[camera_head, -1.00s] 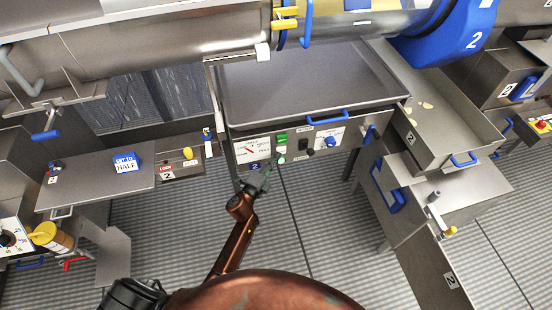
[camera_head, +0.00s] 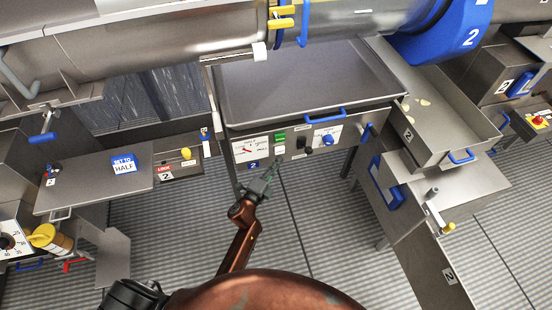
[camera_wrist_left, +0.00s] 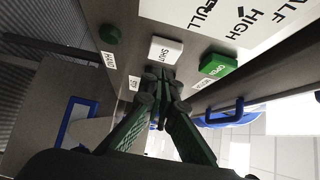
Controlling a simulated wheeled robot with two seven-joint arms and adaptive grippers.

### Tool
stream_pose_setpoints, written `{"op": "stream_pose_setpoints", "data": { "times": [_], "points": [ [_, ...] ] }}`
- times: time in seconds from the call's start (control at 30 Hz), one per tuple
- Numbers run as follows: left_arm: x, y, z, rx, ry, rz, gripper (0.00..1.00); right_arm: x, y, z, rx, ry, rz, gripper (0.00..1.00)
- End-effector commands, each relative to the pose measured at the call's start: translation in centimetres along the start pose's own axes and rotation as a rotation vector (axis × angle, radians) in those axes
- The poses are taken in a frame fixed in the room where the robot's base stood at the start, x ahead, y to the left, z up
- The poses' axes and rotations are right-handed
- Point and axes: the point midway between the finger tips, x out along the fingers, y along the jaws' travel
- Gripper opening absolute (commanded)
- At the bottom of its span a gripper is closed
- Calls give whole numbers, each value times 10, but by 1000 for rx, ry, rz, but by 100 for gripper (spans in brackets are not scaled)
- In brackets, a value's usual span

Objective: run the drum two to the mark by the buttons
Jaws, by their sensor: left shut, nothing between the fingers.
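Drum two is the large steel cylinder (camera_head: 170,50) across the top, with a blue end section (camera_head: 440,40) marked 2. Yellow pieces (camera_head: 282,16) and a blue loop show at its band. Below it, the control panel (camera_head: 225,148) carries a gauge, a green button (camera_head: 280,135), a white button (camera_head: 280,150) and a blue knob (camera_head: 327,140). My left gripper (camera_head: 275,166) is shut and empty in front of the panel's lower edge.
A steel tray (camera_head: 310,85) with a blue handle sits above the panel. A chute with pale chips (camera_head: 420,104) stands right. A side table (camera_head: 90,180) at left holds a blue SET TO HALF sign (camera_head: 124,163). Bare floor (camera_head: 310,220) lies below the panel.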

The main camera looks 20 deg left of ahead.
Motion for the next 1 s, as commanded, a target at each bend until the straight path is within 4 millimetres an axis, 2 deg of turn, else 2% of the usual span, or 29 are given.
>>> {"op": "stream_pose_setpoints", "data": {
  "times": [0.1, 0.2, 0.43, 0.6, 1.0],
  "points": [
    [-30, 1, -1, 1, -3, 4, 0, -6, 0, 6, 2, -6, 0, 40],
    [-51, 2, -7, -1, 6, 5, 0, -9, 2, 6, 2, -5, 2, 40],
    [-87, 3, -11, -2, 15, 4, 0, -11, 3, -7, -1, 10, 3, 40],
    [-98, 3, -12, -1, 16, 4, 0, -12, 2, -6, 0, 9, 2, 40],
    [-101, 3, -10, -1, 14, 3, 0, -12, -2, -2, 2, 5, -2, 40]
  ]
}}
